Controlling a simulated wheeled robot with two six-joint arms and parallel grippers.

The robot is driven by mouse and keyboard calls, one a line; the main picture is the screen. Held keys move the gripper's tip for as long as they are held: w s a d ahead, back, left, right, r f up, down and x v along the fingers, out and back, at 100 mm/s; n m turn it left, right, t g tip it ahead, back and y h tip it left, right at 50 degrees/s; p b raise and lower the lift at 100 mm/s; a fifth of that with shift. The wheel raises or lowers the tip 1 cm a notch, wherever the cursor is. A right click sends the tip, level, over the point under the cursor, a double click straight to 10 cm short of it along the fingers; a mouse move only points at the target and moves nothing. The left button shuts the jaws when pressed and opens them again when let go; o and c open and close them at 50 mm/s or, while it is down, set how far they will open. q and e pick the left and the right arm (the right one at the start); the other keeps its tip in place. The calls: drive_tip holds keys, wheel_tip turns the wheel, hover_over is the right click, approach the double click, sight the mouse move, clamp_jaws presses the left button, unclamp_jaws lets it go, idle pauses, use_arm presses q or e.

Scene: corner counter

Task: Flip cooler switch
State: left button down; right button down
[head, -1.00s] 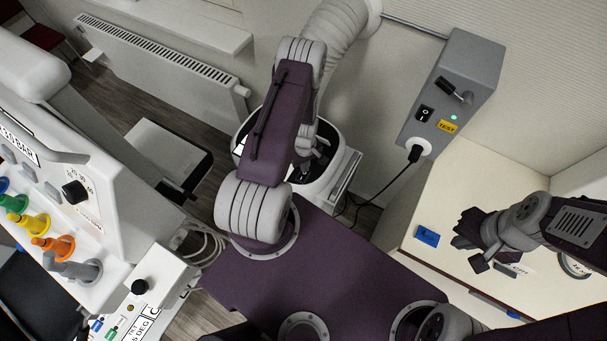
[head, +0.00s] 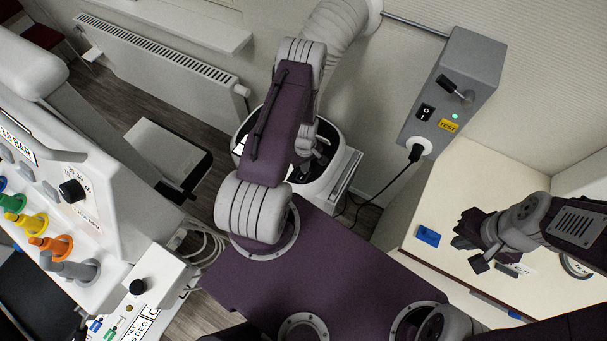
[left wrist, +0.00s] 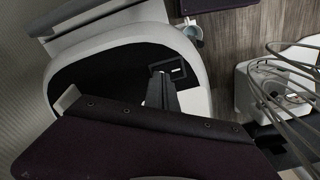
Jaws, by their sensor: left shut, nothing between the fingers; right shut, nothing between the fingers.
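A white floor unit with a dark top (head: 341,170), with a thick ribbed hose (head: 332,40) above it, stands below my left arm; I take it for the cooler. In the left wrist view its black top (left wrist: 100,75) carries a small dark rectangular fitting with a light mark (left wrist: 177,68), perhaps the switch. My left gripper (head: 318,150) is shut and empty, low over this top. In the left wrist view its fingertips (left wrist: 160,78) are beside the fitting and partly cover it; contact is unclear. My right gripper (head: 468,238) is shut and empty above the cream counter.
A grey wall box (head: 455,85) has a black rocker switch (head: 425,112), a lever and a TEST label. Its plugged black cable hangs toward the unit. A blue tag (head: 428,236) lies on the counter (head: 440,190). A white machine (head: 130,200) with coloured knobs stands left.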

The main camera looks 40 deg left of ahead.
use_arm(q)
drive_tip(key=shift+f+b, duration=0.45)
drive_tip(key=shift+f, duration=0.1)
wheel_tip(320, 180, up, 7)
drive_tip(key=p, duration=0.6)
drive_tip(key=shift+r, duration=0.1)
idle(0.5)
